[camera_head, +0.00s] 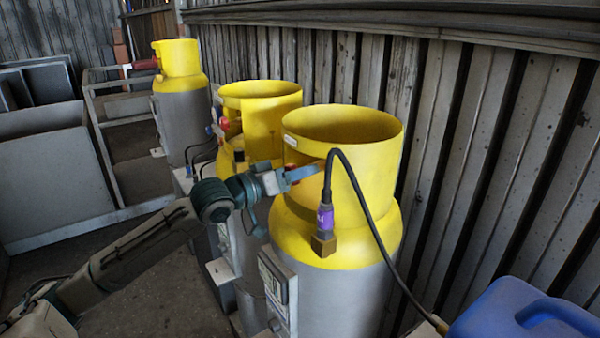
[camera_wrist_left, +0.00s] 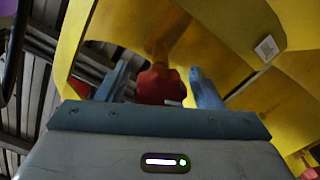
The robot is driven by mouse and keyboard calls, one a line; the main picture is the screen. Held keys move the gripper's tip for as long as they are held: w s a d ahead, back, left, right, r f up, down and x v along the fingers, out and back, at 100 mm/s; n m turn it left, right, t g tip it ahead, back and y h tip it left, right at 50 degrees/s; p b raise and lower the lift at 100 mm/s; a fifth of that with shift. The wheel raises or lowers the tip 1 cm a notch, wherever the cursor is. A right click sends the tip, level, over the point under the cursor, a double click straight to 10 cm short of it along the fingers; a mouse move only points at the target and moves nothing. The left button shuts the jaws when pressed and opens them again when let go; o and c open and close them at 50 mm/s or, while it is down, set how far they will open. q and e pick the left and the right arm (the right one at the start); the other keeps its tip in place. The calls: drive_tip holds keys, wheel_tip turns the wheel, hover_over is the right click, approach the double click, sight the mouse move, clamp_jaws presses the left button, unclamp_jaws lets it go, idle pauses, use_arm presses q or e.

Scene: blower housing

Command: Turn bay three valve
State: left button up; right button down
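Three grey cylinders with yellow collars stand in a row along the wall in the head view: a near one (camera_head: 330,225), a middle one (camera_head: 262,112) and a far one (camera_head: 180,72). My left gripper (camera_head: 304,173) reaches the side opening of the near collar. In the left wrist view, a red valve knob (camera_wrist_left: 160,84) sits inside the yellow collar (camera_wrist_left: 245,40). The blue fingers of my left gripper (camera_wrist_left: 160,90) stand apart on either side of the knob, with a gap visible on the left. The near valve is mostly hidden in the head view. My right gripper is out of view.
A black hose (camera_head: 357,190) arches from a purple-banded fitting (camera_head: 325,217) on the near cylinder, close to my left gripper. A blue container (camera_head: 520,312) stands at the lower right. Corrugated wall (camera_head: 500,150) runs behind; grey metal racks (camera_head: 60,170) stand left.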

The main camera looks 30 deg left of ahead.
use_arm(q)
drive_tip(key=c, duration=0.8)
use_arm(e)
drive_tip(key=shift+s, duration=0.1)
